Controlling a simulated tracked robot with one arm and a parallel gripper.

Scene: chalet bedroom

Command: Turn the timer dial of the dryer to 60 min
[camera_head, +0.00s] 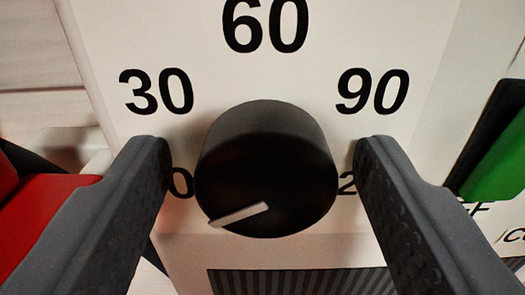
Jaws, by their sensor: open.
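The black timer dial (268,165) sits on the white front panel of the dryer (215,75). Its white pointer line is at the lower left of the knob, pointing down-left, below the partly hidden "0" mark. The marks "30" at upper left, "60" at top and "90" at upper right are readable. A mark at the right is mostly hidden by my finger; only a "2" shows. My gripper (262,165) is open, with one dark grey finger on each side of the dial. Small gaps show between the fingertips and the knob.
A red part (40,215) is at the left edge. A green part (500,155) in a dark frame is at the right edge, with partly cut-off lettering below it. A dark ribbed grille (300,281) lies below the dial.

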